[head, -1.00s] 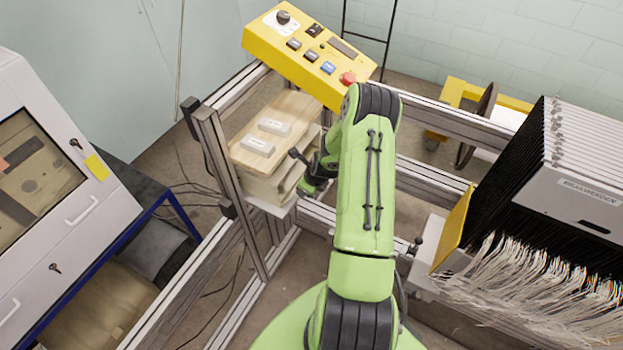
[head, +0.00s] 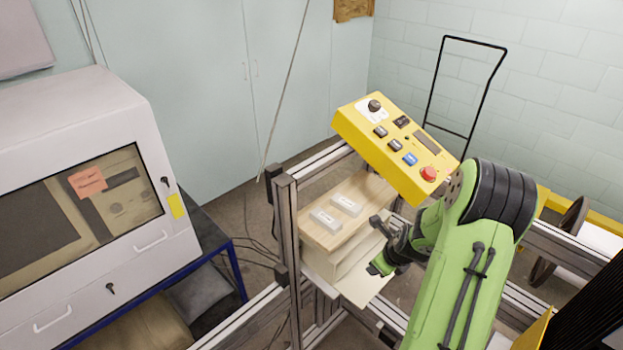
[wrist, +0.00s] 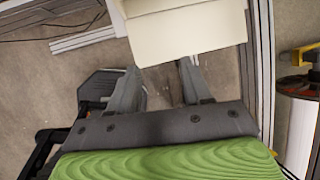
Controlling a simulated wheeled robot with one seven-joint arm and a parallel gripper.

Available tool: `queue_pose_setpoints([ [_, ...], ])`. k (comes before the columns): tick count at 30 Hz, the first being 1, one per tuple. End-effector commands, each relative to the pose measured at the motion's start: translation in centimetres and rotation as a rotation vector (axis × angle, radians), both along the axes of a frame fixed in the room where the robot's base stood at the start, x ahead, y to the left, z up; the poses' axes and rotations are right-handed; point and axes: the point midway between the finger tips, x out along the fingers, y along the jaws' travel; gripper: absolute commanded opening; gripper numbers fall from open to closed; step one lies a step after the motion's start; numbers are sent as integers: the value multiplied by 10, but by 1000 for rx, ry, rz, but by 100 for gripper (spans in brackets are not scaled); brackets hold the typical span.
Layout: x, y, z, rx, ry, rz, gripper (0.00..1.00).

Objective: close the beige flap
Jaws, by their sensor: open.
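The beige flap (head: 365,284) hangs out, open, from the front of a pale wooden box (head: 320,263) under the control panel. My gripper (head: 382,256) is at the flap's right side in the head view, and my arm hides part of the box there. In the wrist view the flap (wrist: 188,36) is a broad pale panel at top centre. My open gripper (wrist: 160,68) has its two grey fingers at the flap's near edge, with nothing held between them. I cannot tell whether they touch it.
Two small white labelled blocks (head: 336,212) lie on the box's wooden top. A yellow control panel (head: 397,147) with a red button is above and right of it. A metal frame post (head: 288,262) stands left of the box. A white cabinet (head: 75,190) is at far left.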

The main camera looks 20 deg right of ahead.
Motion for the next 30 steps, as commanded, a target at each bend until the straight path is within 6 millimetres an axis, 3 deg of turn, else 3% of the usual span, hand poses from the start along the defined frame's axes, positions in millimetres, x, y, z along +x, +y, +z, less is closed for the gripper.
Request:
queue_pose_setpoints([
  [5,3,7,9,-38,8,76,49],
  [8,8,35,43,-177,40,352,49],
  [11,2,79,87,-374,88,747,49],
  [17,-47,164,155,-740,144,1500,49],
  [21,-105,211,181,-988,135,1989,49],
  [25,-152,233,186,-1168,97,2334,49],
  [30,-177,241,186,-1263,68,2517,50],
])
